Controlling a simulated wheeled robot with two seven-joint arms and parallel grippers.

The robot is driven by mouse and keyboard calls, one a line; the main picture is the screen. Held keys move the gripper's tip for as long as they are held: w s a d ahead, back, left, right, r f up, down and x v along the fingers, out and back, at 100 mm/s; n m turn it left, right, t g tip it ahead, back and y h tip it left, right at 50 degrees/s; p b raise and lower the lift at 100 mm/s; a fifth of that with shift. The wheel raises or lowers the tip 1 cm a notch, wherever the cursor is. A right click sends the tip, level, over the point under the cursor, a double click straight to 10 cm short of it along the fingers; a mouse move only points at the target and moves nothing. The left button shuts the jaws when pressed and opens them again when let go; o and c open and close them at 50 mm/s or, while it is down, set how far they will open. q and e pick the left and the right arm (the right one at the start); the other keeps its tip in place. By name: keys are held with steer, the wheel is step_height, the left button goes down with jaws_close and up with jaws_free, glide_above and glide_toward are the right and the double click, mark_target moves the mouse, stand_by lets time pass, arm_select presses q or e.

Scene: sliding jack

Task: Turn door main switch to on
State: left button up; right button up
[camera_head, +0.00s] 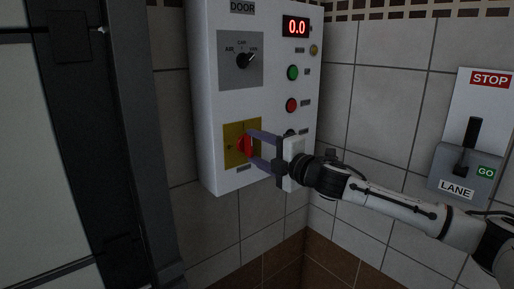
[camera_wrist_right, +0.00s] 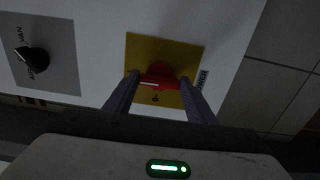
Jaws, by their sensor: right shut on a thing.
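The door control box (camera_head: 205,100) is a white wall panel marked DOOR. Its main switch is a red knob (camera_head: 244,146) on a yellow plate (camera_head: 231,158), low on the panel. In the right wrist view the red knob (camera_wrist_right: 159,77) sits on the yellow plate (camera_wrist_right: 140,45) between my fingers, its handle lying roughly across the picture. My right gripper (camera_head: 252,149) reaches in from the right and is shut on the red knob. Part of the plate is hidden behind the fingers. My left gripper is in neither view.
Above the switch are a black selector knob (camera_head: 244,60), a green button (camera_head: 292,72), a red button (camera_head: 291,105) and a display (camera_head: 296,27) reading 0.0. A LANE lever box (camera_head: 463,170) hangs on the tiled wall at right. A dark door frame (camera_head: 100,150) stands at left.

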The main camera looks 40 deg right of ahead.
steer(key=shift+m, duration=0.3)
steer(key=o, duration=1.1)
steer(key=shift+s, duration=0.1)
arm_select(q)
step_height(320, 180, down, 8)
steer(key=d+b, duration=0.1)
steer(key=b, duration=1.1)
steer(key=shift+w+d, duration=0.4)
arm_select(e)
steer(key=s, duration=0.6)
steer(key=s+d, duration=0.1)
steer(key=s, duration=0.3)
